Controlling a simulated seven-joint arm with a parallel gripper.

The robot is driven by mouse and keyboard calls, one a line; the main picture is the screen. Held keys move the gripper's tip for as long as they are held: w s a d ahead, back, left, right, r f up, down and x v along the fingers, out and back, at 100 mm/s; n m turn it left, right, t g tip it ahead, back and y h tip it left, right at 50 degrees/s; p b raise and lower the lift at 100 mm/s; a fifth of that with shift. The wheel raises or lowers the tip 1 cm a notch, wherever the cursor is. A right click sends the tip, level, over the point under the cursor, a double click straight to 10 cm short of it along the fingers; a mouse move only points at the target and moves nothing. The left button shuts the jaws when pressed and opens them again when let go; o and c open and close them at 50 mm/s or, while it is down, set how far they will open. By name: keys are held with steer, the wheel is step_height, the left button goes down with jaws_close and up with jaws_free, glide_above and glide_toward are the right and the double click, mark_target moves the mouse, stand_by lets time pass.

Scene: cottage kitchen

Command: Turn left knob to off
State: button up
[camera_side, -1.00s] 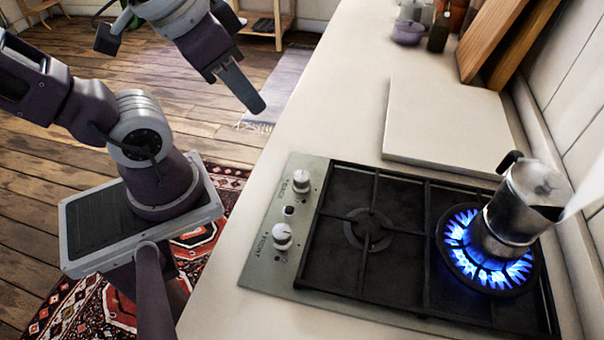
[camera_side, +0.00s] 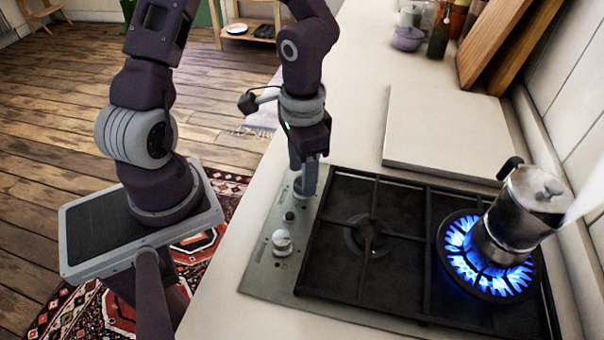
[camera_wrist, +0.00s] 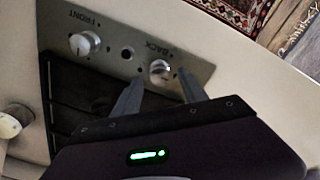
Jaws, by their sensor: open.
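Two pale knobs sit on the hob's metal control strip. The knob marked BACK (camera_wrist: 160,71) lies under my gripper; in the side view my fingers mostly hide it. The knob marked FRONT (camera_side: 282,242) is uncovered nearer the camera and also shows in the wrist view (camera_wrist: 83,44). My gripper (camera_wrist: 160,84) is open and points down, its two fingers spread to either side of the BACK knob. In the side view my gripper (camera_side: 306,188) is low over that knob; I cannot tell whether it touches. The far burner (camera_side: 491,280) burns with blue flames.
A metal moka pot (camera_side: 517,215) stands on the lit burner. The near burner (camera_side: 368,237) is unlit. A pale board (camera_side: 445,120) lies beyond the hob, with wooden boards (camera_side: 490,40) leaning on the wall. The counter left of the hob is clear.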

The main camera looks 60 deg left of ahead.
steer(key=shift+f, duration=0.7)
jaws_close()
steer(key=shift+m, duration=0.3)
steer(key=m, duration=0.3)
steer(key=shift+m, duration=0.4)
steer(key=m, duration=0.4)
steer(key=shift+m, duration=0.3)
steer(key=m, duration=0.4)
steer(key=shift+s+m, duration=0.1)
steer(key=shift+m, duration=2.3)
